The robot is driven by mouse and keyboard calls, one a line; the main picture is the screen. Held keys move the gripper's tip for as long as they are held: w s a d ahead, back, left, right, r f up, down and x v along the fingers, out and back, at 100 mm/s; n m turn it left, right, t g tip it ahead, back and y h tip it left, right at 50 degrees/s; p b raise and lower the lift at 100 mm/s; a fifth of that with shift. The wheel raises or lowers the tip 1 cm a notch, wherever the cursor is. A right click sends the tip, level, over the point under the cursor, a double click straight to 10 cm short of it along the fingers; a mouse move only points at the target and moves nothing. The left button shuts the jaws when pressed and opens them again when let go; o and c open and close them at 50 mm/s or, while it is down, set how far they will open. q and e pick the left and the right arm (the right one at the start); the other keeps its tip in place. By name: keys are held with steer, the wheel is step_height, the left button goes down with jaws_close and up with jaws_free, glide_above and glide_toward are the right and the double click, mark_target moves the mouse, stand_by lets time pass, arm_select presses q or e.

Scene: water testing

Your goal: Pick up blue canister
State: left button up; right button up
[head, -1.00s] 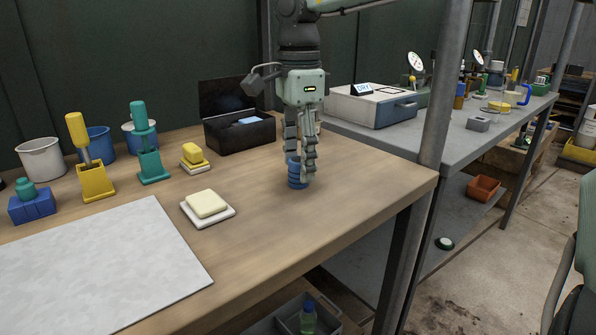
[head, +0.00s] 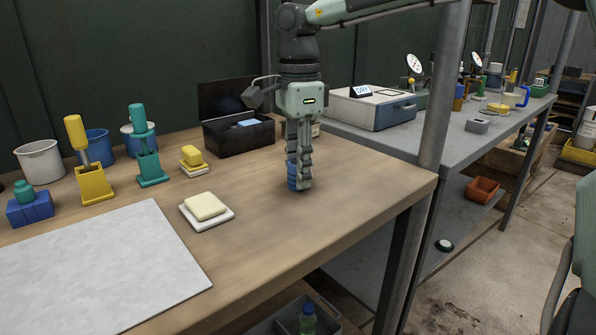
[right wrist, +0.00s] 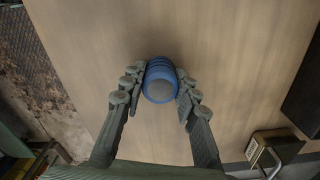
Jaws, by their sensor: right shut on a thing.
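The blue canister (head: 291,176) is upright at the right part of the wooden table (head: 250,230), and it appears to be on the tabletop. It is small, with ridged sides. My right gripper (head: 300,180) points straight down over it, and its grey-green fingers hide much of the canister in the head view. In the right wrist view, the canister (right wrist: 160,85) shows a grey round end, and the fingers of my right gripper (right wrist: 160,76) are shut on it from both sides. My left gripper is not in view.
A black open box (head: 238,137) stands behind and left of my right gripper. A soap-like block (head: 205,205) on a white dish lies to the left. A metal post (head: 440,100) stands at the table's right corner. The wood in front is clear.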

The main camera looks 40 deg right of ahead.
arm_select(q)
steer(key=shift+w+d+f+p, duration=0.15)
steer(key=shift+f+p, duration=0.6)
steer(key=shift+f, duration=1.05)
arm_select(e)
step_height(320, 180, up, 18)
